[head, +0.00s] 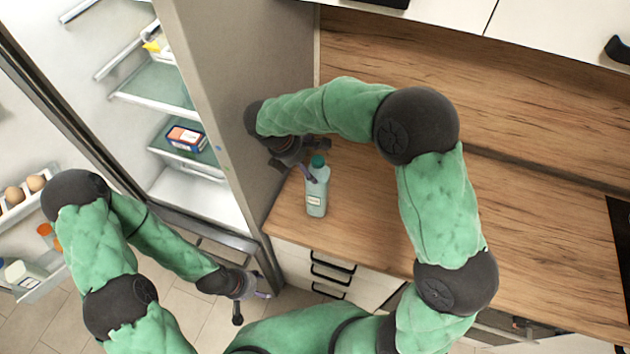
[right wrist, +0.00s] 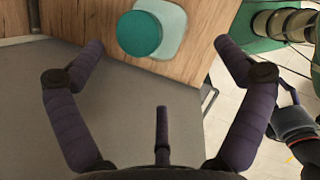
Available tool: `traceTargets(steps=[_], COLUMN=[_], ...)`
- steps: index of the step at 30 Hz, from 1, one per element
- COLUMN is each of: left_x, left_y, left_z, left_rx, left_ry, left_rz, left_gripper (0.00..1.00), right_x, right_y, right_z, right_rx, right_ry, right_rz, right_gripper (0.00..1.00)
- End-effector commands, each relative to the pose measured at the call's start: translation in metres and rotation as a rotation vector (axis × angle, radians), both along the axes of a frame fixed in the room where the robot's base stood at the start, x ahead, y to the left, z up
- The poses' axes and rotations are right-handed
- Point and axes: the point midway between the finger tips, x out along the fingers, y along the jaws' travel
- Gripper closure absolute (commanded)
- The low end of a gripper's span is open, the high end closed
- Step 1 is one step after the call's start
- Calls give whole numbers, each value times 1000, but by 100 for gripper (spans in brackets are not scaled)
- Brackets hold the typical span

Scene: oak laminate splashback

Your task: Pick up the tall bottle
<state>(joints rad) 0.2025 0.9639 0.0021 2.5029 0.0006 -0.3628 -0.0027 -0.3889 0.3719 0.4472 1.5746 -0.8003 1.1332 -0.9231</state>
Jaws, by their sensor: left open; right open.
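The tall bottle (head: 317,192) stands upright on the wooden counter near its left front corner. It is pale and translucent with a teal cap and a small label. In the right wrist view its teal cap (right wrist: 139,34) shows from above, between and beyond the fingertips. My right gripper (head: 312,160) is open beside the top of the bottle, with its fingers partly hidden by its own wrist. It also shows in the right wrist view (right wrist: 157,48), fingers spread and empty. My left gripper (head: 252,304) is open and empty, low in front of the fridge, away from the bottle.
The open fridge (head: 225,100) stands left of the counter, its side wall close to my right gripper. Its door (head: 30,130) holds eggs and bottles. The counter (head: 370,215) is clear right of the bottle. A dark cooktop (head: 620,240) lies at the far right.

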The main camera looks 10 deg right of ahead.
Motion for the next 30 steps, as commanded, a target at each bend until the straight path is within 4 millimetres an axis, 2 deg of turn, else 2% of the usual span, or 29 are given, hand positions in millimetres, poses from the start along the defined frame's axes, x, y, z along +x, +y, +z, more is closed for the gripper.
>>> traceTargets(steps=[14,21,29,30], left_x=[-1,0,0,0], left_y=[0,0,0,0], left_z=[3,6,6,6], left_rx=[0,0,0,0], left_ry=[1,1,1,1], left_rz=[0,0,0,0], left_gripper=[40,40,40,40], right_x=[3,6,7,7], right_y=[-20,-36,-37,-37], right_z=[-33,-62,-66,-66], right_rx=[-1,-1,0,0], right_ry=[3,3,0,0], right_rz=[-2,-2,-1,-1], right_gripper=[0,0,0,6])
